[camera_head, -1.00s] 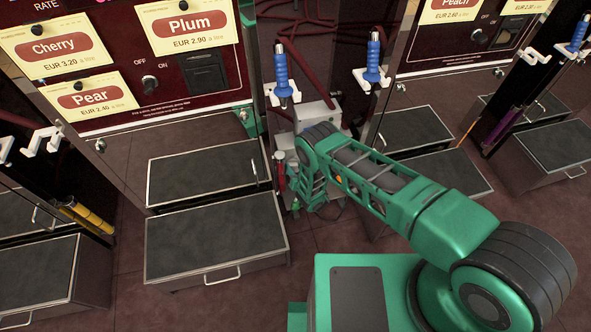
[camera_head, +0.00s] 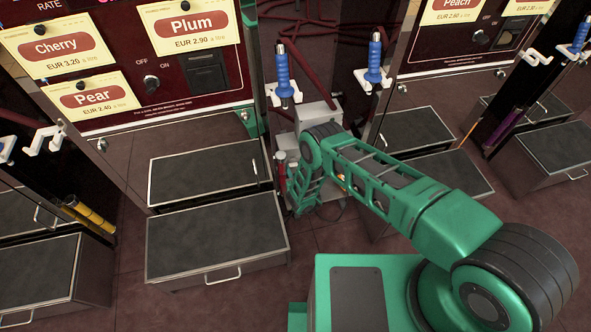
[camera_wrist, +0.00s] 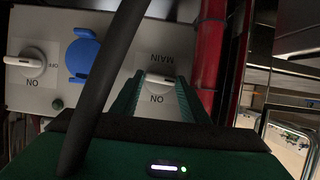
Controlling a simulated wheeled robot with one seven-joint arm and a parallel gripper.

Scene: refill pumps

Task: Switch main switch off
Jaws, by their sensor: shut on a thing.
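The main switch (camera_wrist: 158,84) is a pale rotary knob on a white plate marked MAIN and ON in the wrist view. Its handle sits between the two ribbed green fingers of my gripper (camera_wrist: 160,80), which is shut on it. In the head view the grey switch box (camera_head: 318,113) stands between the pump cabinets, and my arm hides the switch there.
A second knob (camera_wrist: 26,64) with OFF and ON marks and a blue socket (camera_wrist: 82,55) sit left of the switch. A red pipe (camera_wrist: 209,45) runs close on the right. A dark cable crosses in front. Steps (camera_head: 215,240) stand left of my arm.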

